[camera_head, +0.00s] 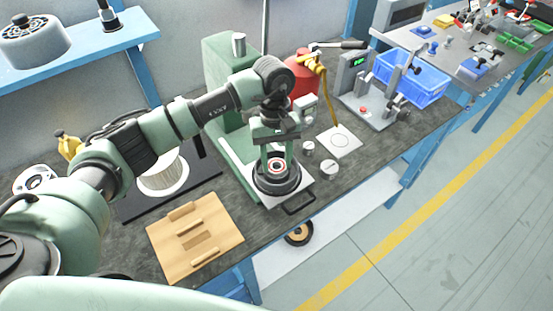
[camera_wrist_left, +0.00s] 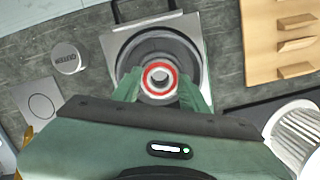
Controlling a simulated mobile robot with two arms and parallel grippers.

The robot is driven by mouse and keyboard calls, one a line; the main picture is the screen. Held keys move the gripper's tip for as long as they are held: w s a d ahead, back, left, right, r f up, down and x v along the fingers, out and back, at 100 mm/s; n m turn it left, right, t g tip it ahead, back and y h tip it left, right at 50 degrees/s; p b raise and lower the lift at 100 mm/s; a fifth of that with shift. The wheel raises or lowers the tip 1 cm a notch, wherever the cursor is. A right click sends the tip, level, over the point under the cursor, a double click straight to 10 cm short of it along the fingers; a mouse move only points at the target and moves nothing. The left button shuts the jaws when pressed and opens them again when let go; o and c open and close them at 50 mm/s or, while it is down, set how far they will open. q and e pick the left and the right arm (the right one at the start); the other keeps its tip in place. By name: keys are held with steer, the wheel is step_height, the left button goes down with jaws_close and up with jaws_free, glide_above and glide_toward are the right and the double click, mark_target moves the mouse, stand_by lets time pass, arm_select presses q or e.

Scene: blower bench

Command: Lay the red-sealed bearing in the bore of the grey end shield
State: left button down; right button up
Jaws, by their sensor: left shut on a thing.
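The red-sealed bearing (camera_head: 277,165) is a small steel ring with a red seal. It shows face-on in the left wrist view (camera_wrist_left: 171,80). My left gripper (camera_head: 276,157) is shut on it, with green fingers on both sides, also seen in the left wrist view (camera_wrist_left: 160,90). The grey end shield (camera_head: 291,186) is a dark round part lying on a light plate; its rim shows in the left wrist view (camera_wrist_left: 186,47). The bearing is over the middle of the shield and hides the bore. I cannot tell whether they touch. My right gripper is out of view.
The light plate (camera_head: 307,192) has a black handle at the bench's front edge. A wooden block holder (camera_head: 170,255) lies to the left, beside a white ribbed cylinder (camera_head: 163,180). A green press (camera_head: 217,70) stands behind.

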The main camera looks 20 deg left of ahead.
arm_select(q)
steer(key=c, duration=0.7)
jaws_free()
steer(key=r, duration=0.2)
steer(key=r+b, duration=0.1)
steer(key=r, duration=0.2)
steer(key=w+r+b, duration=0.1)
steer(key=r, duration=0.1)
steer(key=shift+a+r, duration=0.3)
steer(key=shift+r, duration=0.05)
